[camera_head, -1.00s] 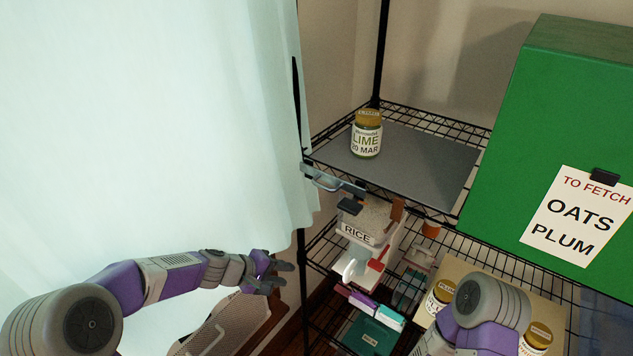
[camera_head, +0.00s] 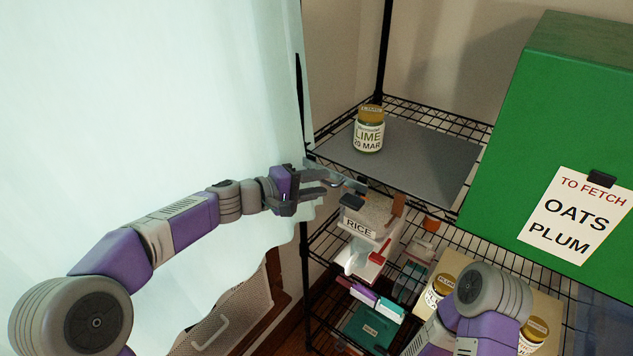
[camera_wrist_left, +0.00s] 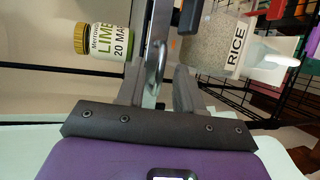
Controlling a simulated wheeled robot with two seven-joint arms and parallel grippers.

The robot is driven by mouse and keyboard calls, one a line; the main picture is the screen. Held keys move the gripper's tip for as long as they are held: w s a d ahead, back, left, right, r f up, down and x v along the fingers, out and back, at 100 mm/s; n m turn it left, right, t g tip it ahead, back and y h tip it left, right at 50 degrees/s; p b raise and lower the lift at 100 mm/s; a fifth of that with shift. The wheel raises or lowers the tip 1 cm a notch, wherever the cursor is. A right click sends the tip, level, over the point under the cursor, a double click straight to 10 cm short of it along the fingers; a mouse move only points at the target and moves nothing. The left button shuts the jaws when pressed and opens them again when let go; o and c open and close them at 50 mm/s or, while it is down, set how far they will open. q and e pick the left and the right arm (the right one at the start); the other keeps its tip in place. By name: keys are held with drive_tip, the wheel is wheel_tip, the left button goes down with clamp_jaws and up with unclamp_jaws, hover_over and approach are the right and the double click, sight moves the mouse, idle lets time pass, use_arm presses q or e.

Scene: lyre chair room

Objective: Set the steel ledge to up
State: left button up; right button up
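The steel ledge (camera_head: 347,182) is a narrow grey metal strip with a dark block at its right end, at the front left edge of the upper shelf. My left gripper (camera_head: 318,182) is at its left part, fingers pointing right. In the left wrist view the fingers (camera_wrist_left: 158,82) are apart, with the bright metal of the ledge (camera_wrist_left: 158,45) showing in the gap between them. I cannot tell whether either finger touches it. The ledge's left part is partly hidden by the gripper in the head view. My right gripper is out of view; only its arm shows at the lower right.
A LIME jar (camera_head: 369,130) stands on the upper shelf's grey mat (camera_head: 430,160). A RICE container (camera_head: 362,220) stands below the ledge. A green box (camera_head: 540,110) with a note is at the right. A pale curtain (camera_head: 150,100) hangs at the left, behind my left arm.

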use_arm(q)
clamp_jaws()
idle(1.5)
